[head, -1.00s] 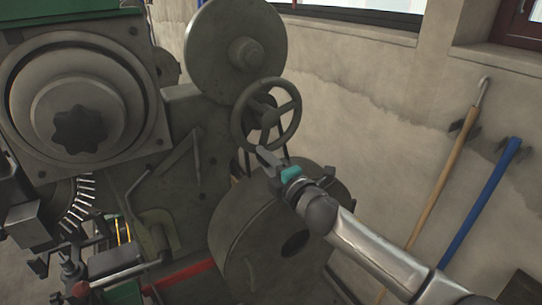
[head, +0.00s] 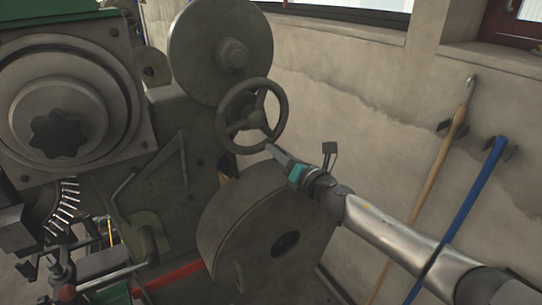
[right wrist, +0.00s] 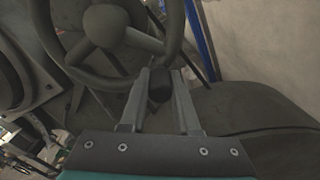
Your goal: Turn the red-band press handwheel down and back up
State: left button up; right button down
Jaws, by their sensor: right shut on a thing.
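The handwheel (head: 221,128) is a dark grey ring with spokes and a hub, on the right side of the grey press (head: 160,115). A red band (head: 188,274) shows low on the press. My right gripper (head: 272,151) is at the wheel's lower right rim, its arm coming in from the right. In the right wrist view the handwheel (right wrist: 104,27) fills the top left. My right gripper's fingers (right wrist: 157,85) reach its rim, with a dark knob-like part between them; the exact contact is partly hidden.
A large round drum (head: 262,232) sits just below the wheel and close to my right arm. A big disc (head: 220,50) stands above it. A wooden-handled tool (head: 447,165) and a blue bar (head: 468,208) lean on the wall at the right.

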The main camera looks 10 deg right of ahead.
jog(key=shift+w+d+r+n, duration=0.2)
jog(key=shift+d+r+n, duration=0.2)
jog(key=shift+d+n, duration=0.35)
jog(key=shift+w+d+r+n, duration=0.2)
jog(key=shift+d+r+n, duration=0.2)
jog(key=shift+n, duration=0.55)
jog(key=c, duration=0.7)
grip_release()
jog(key=shift+o, duration=0.2)
jog(key=shift+s, duration=0.1)
jog(key=b+v, duration=0.2)
jog(key=v, duration=1.3)
